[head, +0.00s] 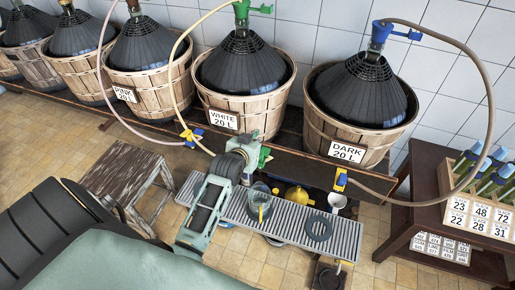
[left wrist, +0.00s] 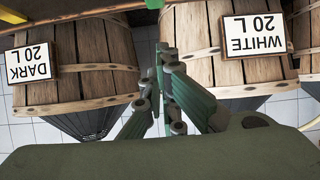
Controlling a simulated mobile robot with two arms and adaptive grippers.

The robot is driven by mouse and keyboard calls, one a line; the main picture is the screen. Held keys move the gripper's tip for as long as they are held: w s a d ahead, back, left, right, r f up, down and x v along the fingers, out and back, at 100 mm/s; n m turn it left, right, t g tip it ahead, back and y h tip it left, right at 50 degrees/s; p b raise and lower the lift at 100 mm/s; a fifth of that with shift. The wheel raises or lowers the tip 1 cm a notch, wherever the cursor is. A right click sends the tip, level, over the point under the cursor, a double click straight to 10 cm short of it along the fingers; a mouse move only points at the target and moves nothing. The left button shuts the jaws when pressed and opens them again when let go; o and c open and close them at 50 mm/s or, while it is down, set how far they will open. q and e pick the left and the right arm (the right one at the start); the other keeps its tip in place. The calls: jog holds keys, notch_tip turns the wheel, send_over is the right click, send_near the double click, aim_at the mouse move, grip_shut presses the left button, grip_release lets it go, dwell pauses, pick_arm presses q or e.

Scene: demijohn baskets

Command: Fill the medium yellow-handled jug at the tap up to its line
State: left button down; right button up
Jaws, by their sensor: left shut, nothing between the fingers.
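The clear jug with a yellow handle (head: 259,202) stands upright on the grey slatted grate (head: 343,238), below the WHITE 20 L basket (head: 257,98). Its fill line and liquid level are too small to tell. A green tap (head: 264,157) shows just above the jug, at the front of the shelf. My left gripper (head: 251,142) is shut and empty, right beside this tap; I cannot tell whether it touches it. In the left wrist view its fingers (left wrist: 165,55) show close together in front of the baskets. My right gripper is in neither view.
A dark ring (head: 319,228) lies on the grate. The DARK 20 L basket (head: 352,120) has a hose with a blue clip. A worn stool (head: 125,183) stands left; a numbered rack (head: 479,211) stands right.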

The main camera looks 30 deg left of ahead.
pick_arm(q)
jog(key=x, duration=0.3)
jog(key=f, duration=0.2)
jog(key=shift+s+d+f, duration=0.1)
jog(key=shift+s+f, duration=0.2)
jog(key=shift+s, duration=0.05)
jog(key=shift+s+f, duration=0.2)
jog(key=shift+f, duration=0.4)
jog(key=shift+d, duration=0.1)
jog(key=shift+s+d+f+t+y+b, duration=0.2)
jog(key=shift+s+f+t+y+b, duration=0.1)
jog(key=shift+s+f+t+b, duration=0.55)
jog(key=shift+r, duration=0.1)
dwell(5.5)
